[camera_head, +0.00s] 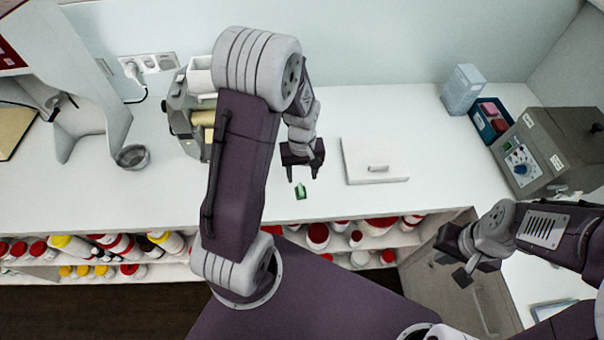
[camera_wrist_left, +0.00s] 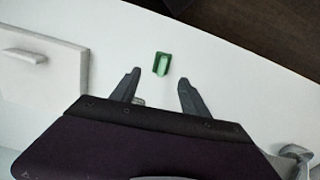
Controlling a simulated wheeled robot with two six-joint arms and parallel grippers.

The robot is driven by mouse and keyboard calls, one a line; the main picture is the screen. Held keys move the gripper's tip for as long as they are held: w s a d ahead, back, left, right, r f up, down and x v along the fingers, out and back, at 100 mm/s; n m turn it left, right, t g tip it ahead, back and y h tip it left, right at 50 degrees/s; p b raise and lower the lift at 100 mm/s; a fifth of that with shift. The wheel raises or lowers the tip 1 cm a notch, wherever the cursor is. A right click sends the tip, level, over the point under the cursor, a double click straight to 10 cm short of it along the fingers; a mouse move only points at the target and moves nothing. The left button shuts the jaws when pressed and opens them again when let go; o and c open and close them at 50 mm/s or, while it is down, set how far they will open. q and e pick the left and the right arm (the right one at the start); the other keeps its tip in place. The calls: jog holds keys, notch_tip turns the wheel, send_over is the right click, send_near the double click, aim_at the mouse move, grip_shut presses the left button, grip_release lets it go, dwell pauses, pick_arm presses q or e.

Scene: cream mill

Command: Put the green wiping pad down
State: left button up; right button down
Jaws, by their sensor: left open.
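The green wiping pad (camera_head: 300,191) lies on the white counter near its front edge in the head view. It also shows in the left wrist view (camera_wrist_left: 161,64), just beyond and between the fingertips, with a raised grip on top. My left gripper (camera_head: 302,171) is open and empty, with its fingers apart. In the left wrist view its fingertips (camera_wrist_left: 158,78) do not touch the pad. My right gripper (camera_head: 457,262) hangs at the lower right, away from the pad; its finger gap is not clear.
A white board with a handle (camera_head: 374,160) lies right of the pad. A machine with rollers (camera_head: 200,105) stands at the left, beside a small metal bowl (camera_head: 132,156). A grey control box (camera_head: 545,150) and blue tray (camera_head: 488,122) stand at the right. Red-lidded jars (camera_head: 318,236) fill the shelf below.

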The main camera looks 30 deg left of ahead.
pick_arm(q)
jog(key=shift+r, duration=0.35)
jog(key=s+d+r+m+t+b, duration=0.1)
jog(key=s+d+r+m+b, duration=0.1)
jog(key=s+m, duration=0.5)
jog(key=s+d+b, duration=0.1)
jog(key=d, duration=0.1)
jog(key=shift+s+d, duration=0.3)
jog(key=shift+s, duration=0.05)
dwell(0.7)
